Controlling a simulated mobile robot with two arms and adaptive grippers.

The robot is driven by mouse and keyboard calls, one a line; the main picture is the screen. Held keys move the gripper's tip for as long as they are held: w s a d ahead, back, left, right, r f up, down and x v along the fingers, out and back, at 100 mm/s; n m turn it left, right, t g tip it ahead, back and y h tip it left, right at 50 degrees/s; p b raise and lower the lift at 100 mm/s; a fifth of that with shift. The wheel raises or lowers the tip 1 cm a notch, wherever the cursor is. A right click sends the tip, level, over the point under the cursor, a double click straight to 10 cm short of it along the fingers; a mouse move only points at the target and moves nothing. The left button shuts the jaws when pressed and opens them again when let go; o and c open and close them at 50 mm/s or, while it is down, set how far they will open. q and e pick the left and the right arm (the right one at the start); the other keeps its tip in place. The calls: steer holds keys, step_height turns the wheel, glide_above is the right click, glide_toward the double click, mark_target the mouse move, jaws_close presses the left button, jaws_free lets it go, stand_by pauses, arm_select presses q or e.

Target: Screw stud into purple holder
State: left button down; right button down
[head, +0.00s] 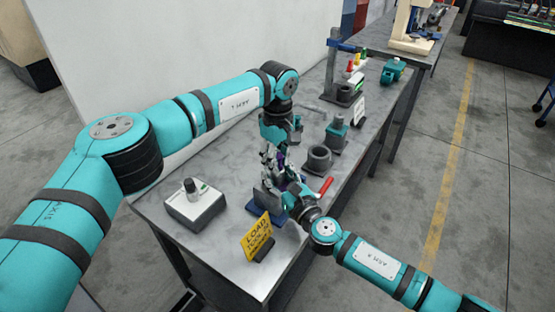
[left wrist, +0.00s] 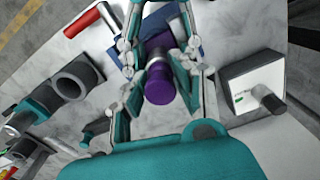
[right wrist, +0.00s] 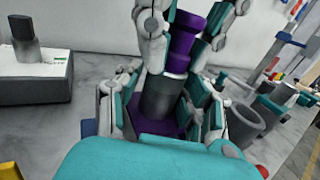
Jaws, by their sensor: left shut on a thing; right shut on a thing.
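The stud is a stepped purple piece (right wrist: 185,42), upright above a dark grey cylinder (right wrist: 164,97) with a purple base, which looks like the purple holder (right wrist: 158,125). My left gripper (head: 270,156) comes down from above and is shut on the stud, whose purple end (left wrist: 160,82) shows between its fingers in the left wrist view. My right gripper (right wrist: 165,100) comes in from the side, low, and is shut on the holder. The stud and holder are in line and appear to meet; the joint's thread is not visible.
A blue fixture (head: 290,212) and red handle (head: 326,186) lie close to the grippers. A yellow sign (head: 257,238), a knob box (head: 194,205), a grey ring (head: 319,158) and a teal-topped block (head: 337,130) stand nearby. The bench (head: 225,165) is bare behind the knob box.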

arm_select(q)
steer(key=shift+a, duration=0.2)
steer(key=c, duration=1)
jaws_free()
steer(key=shift+c, duration=0.2)
steer(key=shift+r, duration=0.1)
steer(key=shift+d+r, duration=0.1)
steer(key=shift+r, duration=2.1)
steer(key=shift+o, duration=0.4)
